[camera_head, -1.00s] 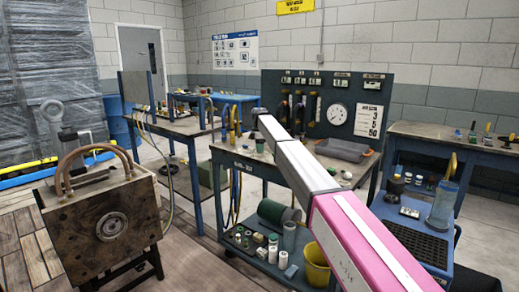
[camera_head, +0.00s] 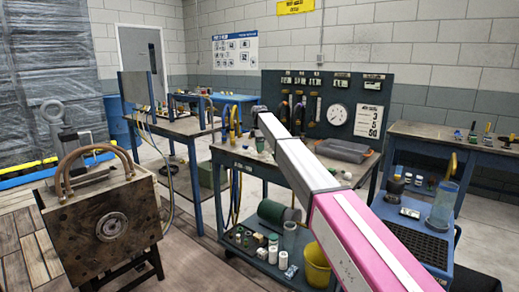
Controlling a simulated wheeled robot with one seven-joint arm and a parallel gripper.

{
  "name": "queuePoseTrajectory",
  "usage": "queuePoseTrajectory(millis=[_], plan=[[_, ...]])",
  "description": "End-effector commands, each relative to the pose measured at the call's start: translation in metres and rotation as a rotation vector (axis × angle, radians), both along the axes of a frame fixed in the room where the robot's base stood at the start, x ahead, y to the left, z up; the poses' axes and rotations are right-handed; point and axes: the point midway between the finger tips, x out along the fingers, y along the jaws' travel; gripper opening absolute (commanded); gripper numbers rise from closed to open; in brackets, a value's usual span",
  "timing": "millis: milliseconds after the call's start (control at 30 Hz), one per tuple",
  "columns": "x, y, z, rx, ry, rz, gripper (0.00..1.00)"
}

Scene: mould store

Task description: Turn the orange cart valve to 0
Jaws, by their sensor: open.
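The cart (camera_head: 232,160) is a blue-framed bench with a dark upright panel (camera_head: 392,97) at its back. The panel carries a round white gauge (camera_head: 337,114), several dark fittings and small labels. Small orange parts (camera_head: 311,124) show low on the panel; I cannot tell which is the valve or read its setting. My arm reaches from the lower right across the cart top. My gripper (camera_head: 257,110) is the small dark end near the panel's left edge, seen from behind and open. Its fingers are mostly hidden, and I cannot see it touching anything.
A grey tray (camera_head: 343,151) lies on the cart top. The lower shelf holds a green cylinder (camera_head: 277,213), several small jars and a yellow bucket (camera_head: 317,266). A heavy mould block (camera_head: 75,230) stands at left. A small blue cart (camera_head: 440,262) stands at right.

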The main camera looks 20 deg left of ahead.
Motion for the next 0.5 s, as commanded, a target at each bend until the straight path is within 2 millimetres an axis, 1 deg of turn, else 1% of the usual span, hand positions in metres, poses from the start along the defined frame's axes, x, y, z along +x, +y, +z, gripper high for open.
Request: queuePoseTrajectory(millis=[167, 400, 500], plan=[[0.001, 0.001, 0.028, 0.001, -0.003, 0.0, 0.6], [0.001, 0.001, 0.073, 0.001, -0.002, 0.001, 0.6], [0.001, 0.001, 0.087, 0.001, -0.002, 0.001, 0.6]])
